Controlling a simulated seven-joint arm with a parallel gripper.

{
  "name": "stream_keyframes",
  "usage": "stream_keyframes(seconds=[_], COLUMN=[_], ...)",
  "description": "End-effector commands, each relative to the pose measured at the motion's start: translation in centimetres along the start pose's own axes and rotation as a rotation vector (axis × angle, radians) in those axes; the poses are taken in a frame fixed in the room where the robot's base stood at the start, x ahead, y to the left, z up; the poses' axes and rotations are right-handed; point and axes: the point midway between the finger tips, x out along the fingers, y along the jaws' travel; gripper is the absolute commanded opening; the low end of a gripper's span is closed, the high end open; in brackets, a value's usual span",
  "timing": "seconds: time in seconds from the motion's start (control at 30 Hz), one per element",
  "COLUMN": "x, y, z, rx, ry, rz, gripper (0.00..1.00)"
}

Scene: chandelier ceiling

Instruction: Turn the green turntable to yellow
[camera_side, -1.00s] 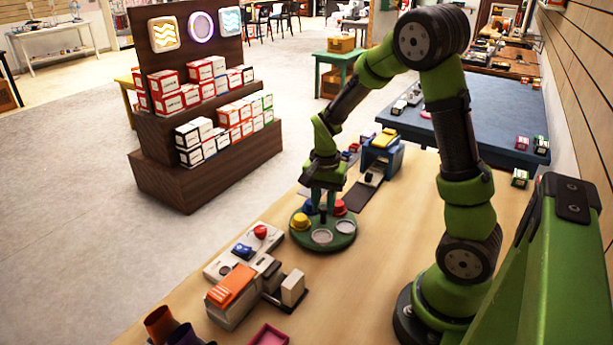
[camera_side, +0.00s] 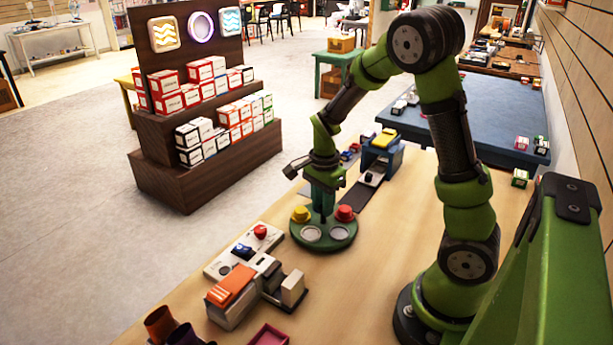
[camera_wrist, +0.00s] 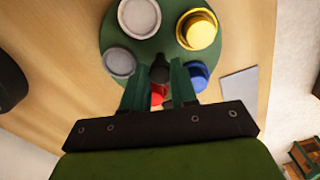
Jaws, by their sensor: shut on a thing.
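The round green turntable (camera_side: 324,246) stands on the wooden table, below my gripper (camera_side: 323,212). In the side view, its yellow knob (camera_side: 301,214) is at the back left and its red knob (camera_side: 345,213) at the back right. Two grey discs (camera_side: 311,234) are at the front. In the wrist view, my gripper (camera_wrist: 160,75) is shut on the dark centre post (camera_wrist: 159,64) of the turntable (camera_wrist: 165,42). A blue knob (camera_wrist: 196,75) shows beside the right finger. The red knob (camera_wrist: 158,95) is partly hidden between the fingers.
An orange and grey device (camera_side: 232,292) and a panel with a red button (camera_side: 260,232) lie front left. A blue and yellow box (camera_side: 381,152) stands behind the turntable. The table right of the turntable is clear.

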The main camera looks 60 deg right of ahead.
Motion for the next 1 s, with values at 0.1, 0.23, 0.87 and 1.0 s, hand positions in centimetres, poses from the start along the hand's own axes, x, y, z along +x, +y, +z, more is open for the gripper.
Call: stream_keyframes(seconds=[0.1, 0.23, 0.87, 1.0], x=[-0.12, -0.12, -0.14, -0.14], y=[-0.05, -0.07, -0.17, -0.19], z=[-0.04, -0.03, -0.07, -0.07], rx=[0.062, 0.126, 0.441, 0.512], ry=[-0.001, 0.0, -0.001, -0.002], rz=[-0.001, -0.001, 0.0, 0.0], gripper=[0.0, 0.0, 0.0, 0.0])
